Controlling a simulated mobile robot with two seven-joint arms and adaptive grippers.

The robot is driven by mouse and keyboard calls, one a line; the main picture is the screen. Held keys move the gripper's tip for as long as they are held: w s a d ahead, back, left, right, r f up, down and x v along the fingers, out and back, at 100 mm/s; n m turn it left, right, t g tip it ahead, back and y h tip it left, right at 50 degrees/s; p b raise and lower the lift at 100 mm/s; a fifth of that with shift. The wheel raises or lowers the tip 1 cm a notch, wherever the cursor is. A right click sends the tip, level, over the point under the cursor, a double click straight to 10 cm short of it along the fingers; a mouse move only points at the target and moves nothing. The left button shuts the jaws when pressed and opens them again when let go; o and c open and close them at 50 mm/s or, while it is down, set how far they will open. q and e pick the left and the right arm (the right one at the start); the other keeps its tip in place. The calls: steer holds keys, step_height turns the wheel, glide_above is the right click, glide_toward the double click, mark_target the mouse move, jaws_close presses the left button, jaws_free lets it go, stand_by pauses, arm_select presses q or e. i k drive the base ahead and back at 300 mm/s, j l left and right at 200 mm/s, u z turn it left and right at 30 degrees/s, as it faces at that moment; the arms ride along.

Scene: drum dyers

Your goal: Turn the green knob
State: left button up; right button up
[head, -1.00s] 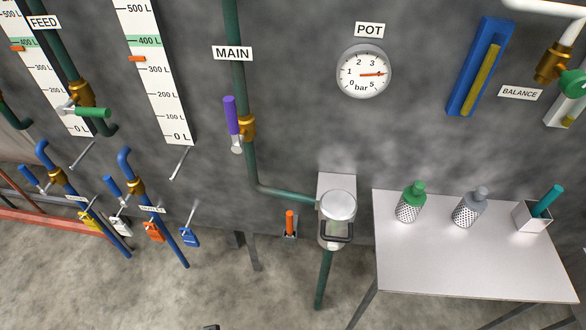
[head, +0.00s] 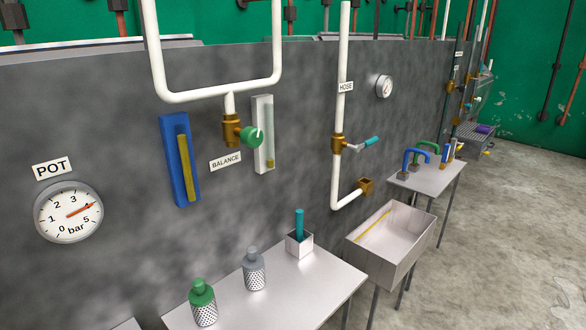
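The green knob (head: 249,136) is a round green handwheel on a brass valve (head: 231,130) under a white U-shaped pipe. It stands out from the grey wall panel near the BALANCE label (head: 226,160). A blue gauge with a yellow column (head: 184,168) is left of the valve, and a pale gauge (head: 264,134) with a low yellow level is behind the knob on the right. Neither of my grippers shows in the head view.
A metal table (head: 262,308) below holds a green-topped bottle (head: 203,302), a grey-topped bottle (head: 254,268) and a box with a teal rod (head: 299,226). Right of it stand a sink (head: 411,238) and a teal-handled HOSE valve (head: 370,142). Open floor lies at the right.

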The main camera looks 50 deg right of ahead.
mark_target(251, 137)
steer(key=z, duration=1.95)
